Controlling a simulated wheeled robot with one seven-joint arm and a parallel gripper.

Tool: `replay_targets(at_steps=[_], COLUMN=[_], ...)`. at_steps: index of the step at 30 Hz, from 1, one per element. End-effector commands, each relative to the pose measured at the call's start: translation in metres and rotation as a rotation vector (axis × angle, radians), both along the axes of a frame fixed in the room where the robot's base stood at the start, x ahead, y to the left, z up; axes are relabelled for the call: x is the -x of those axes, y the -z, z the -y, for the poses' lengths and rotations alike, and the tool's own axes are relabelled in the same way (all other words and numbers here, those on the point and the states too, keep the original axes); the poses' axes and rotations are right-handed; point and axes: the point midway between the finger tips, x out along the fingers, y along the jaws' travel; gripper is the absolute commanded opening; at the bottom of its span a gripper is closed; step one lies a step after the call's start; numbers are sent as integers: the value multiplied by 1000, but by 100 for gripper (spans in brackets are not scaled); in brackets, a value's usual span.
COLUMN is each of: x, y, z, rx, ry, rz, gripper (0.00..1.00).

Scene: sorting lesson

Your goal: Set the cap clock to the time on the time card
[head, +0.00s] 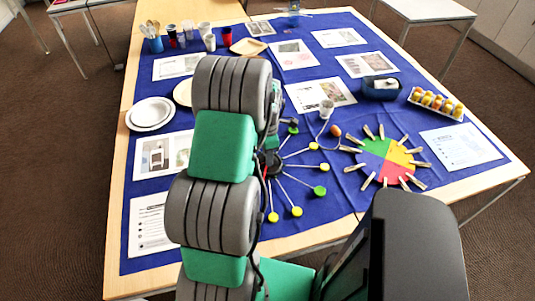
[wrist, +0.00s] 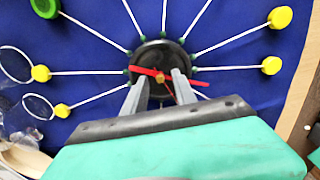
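The cap clock (head: 320,190) lies on the blue cloth, with white sticks running out to yellow and green caps. In the wrist view its dark round hub (wrist: 160,56) carries red hands (wrist: 195,82). My gripper (wrist: 161,82) is over the near side of the hub, its two grey fingers apart with part of the hands between them. I cannot tell whether the fingers touch the hands. In the head view my arm hides part of the clock and most of the gripper. Several printed sheets lie around; I cannot make out which is the time card.
A coloured disc with clothespins (head: 386,160) lies right of the clock. An egg tray (head: 436,103), a dark blue bin (head: 381,88), white plates (head: 151,113) and cups (head: 208,38) stand farther back. An egg-like brown thing (head: 336,131) lies near the clock.

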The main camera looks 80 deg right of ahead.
Motion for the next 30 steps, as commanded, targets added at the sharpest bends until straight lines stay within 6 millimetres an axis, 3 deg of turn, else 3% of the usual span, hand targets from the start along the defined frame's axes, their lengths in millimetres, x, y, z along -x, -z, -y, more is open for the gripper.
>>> replay_targets(at_steps=[6,18,30], x=[0,0,0], y=[0,0,0], z=[0,0,0], rx=[0,0,0], ry=[0,0,0], rz=[0,0,0], gripper=[31,0,0])
